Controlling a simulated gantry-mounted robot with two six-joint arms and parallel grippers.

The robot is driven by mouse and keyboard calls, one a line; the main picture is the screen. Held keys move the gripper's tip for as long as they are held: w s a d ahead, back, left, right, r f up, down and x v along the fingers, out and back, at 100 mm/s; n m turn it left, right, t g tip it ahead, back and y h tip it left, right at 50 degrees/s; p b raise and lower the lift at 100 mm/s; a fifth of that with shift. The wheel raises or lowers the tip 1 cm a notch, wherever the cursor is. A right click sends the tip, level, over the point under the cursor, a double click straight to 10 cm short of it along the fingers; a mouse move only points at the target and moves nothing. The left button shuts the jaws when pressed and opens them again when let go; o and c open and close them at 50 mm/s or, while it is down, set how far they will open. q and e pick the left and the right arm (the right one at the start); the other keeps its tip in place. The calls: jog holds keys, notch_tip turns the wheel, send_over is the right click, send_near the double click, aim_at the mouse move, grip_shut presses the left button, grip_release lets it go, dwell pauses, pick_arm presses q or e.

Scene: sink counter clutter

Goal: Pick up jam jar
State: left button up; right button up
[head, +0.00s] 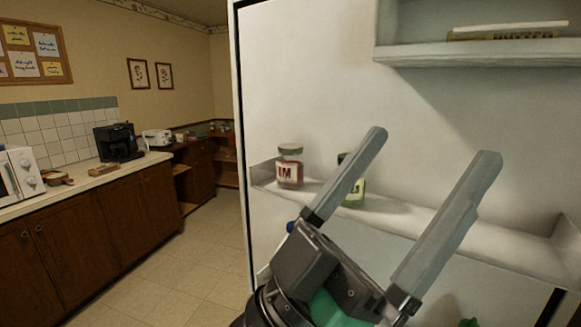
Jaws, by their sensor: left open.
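The jam jar (290,168) is a small glass jar with reddish contents, a pale lid and a label with dark red letters, partly readable as "IM". It stands upright on the white door shelf (410,226) near the shelf's left end. My left gripper (430,150) is in front of the shelf, to the right of the jar. Its two grey fingers are spread wide with nothing held between them. The gripper is apart from the jam jar in the picture. My right gripper does not show.
A green jar (356,192) stands on the same shelf right of the jam jar, partly hidden behind my left finger. A higher shelf (480,50) holds a yellowish package (505,33). A counter with a coffee maker (118,142) and microwave (20,174) lies at left, with clear floor between.

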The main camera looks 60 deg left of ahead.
pick_arm(q)
jog(key=w+a+f+n+g+y+p, duration=0.2)
jog(key=w+a+g+y+p, duration=0.15)
jog(key=w+a+p, duration=0.2)
jog(key=n+g+y+p, duration=0.6)
jog(key=g+y+p, duration=0.3)
jog(key=p, duration=1.4)
send_near(285, 149)
jog(key=x, duration=0.6)
jog(key=shift+s+f+p, duration=0.1)
jog(key=shift+f+p, duration=0.05)
jog(key=shift+p, duration=0.2)
jog(key=p+x, duration=0.1)
jog(key=x, duration=0.4)
grip_shut()
